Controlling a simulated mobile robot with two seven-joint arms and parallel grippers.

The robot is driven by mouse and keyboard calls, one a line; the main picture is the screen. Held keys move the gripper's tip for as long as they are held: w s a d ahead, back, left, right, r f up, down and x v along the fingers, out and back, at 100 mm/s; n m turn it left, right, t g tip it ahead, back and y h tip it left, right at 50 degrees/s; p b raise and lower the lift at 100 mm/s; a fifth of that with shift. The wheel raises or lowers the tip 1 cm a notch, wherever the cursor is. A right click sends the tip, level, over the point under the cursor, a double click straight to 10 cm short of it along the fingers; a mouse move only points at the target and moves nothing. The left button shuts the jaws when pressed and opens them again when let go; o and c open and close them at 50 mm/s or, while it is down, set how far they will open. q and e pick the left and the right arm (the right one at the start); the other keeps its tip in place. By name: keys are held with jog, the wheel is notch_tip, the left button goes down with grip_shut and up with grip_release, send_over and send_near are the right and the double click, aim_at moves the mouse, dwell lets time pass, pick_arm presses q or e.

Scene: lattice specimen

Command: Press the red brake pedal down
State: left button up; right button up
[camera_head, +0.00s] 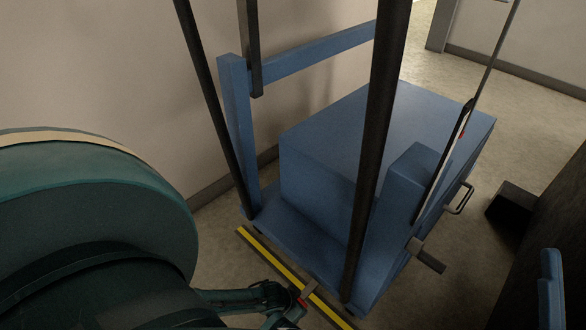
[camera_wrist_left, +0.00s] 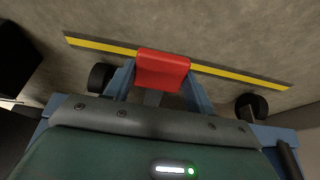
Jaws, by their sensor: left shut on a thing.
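The red brake pedal (camera_wrist_left: 163,70) shows clearly in the left wrist view, at the front of the blue cart between its wheels. In the head view only a small red patch of the pedal (camera_head: 303,303) shows, low in the middle. In the head view my left gripper (camera_head: 285,312) is at the bottom edge, partly cut off, by the cart's near edge. How far down the pedal sits cannot be told. My right gripper is not in view.
The blue cart (camera_head: 338,150) has dark upright posts (camera_head: 374,150) and a blue frame. A yellow floor stripe (camera_head: 268,262) runs along its near edge. Black wheels (camera_wrist_left: 251,107) flank the pedal. A wall stands behind; open floor (camera_head: 540,130) lies to the right, with a dark block (camera_head: 512,205).

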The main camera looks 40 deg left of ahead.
pick_arm(q)
jog(key=shift+s+f, duration=0.2)
jog(key=shift+s, duration=0.05)
jog(key=o, duration=1.1)
jog(key=shift+c, duration=0.2)
jog(key=o, duration=0.3)
jog(key=shift+w, duration=0.1)
jog(key=shift+r, duration=0.1)
